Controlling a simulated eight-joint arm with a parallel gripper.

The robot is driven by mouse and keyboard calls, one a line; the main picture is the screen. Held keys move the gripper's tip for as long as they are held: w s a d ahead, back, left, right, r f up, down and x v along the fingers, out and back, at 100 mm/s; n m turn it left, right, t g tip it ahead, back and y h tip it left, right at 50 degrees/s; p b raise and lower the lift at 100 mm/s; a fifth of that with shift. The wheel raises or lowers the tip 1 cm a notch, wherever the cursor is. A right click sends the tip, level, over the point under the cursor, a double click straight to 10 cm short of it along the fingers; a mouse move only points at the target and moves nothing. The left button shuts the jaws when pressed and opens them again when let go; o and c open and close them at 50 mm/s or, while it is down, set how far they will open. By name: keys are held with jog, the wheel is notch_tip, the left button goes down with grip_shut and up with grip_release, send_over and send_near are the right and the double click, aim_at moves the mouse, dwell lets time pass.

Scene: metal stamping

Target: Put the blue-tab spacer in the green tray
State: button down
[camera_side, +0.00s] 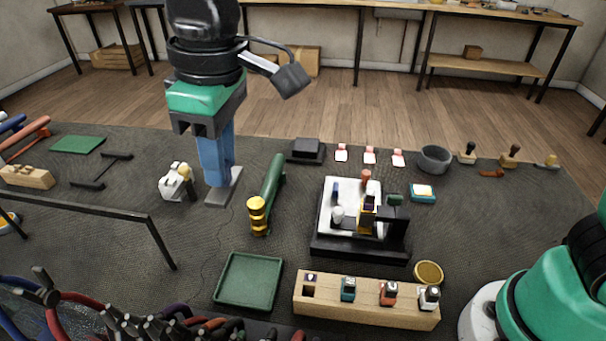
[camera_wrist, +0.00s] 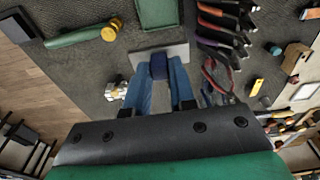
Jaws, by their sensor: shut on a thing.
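The blue-tab spacer is a flat grey plate (camera_side: 227,193) with a blue tab. In the wrist view its tab (camera_wrist: 158,66) stands between my blue fingers, with the grey plate (camera_wrist: 176,52) showing beyond them. My gripper (camera_side: 217,176) is shut on the tab and points down. The plate is at or just above the dark mat; I cannot tell whether it touches. The green tray (camera_side: 249,281) is empty, in front of and slightly right of my gripper in the side view. Part of it also shows at the top of the wrist view (camera_wrist: 158,14).
A green-handled mallet with a yellow head (camera_side: 268,195) lies right of the spacer. A white and yellow item (camera_side: 177,182) is close on the left. A wooden block with stamps (camera_side: 365,298) stands right of the tray. Pliers (camera_side: 150,325) lie along the front edge.

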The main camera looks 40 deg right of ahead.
notch_tip(320, 180, down, 18)
jog(key=shift+f, duration=0.25)
dwell(0.4)
jog(key=shift+f, duration=0.2)
dwell(0.5)
jog(key=c, duration=0.7)
grip_release()
jog(key=shift+c, duration=1)
jog(key=shift+r, duration=0.1)
jog(key=shift+r, duration=1.4)
jog(key=shift+d, duration=0.1)
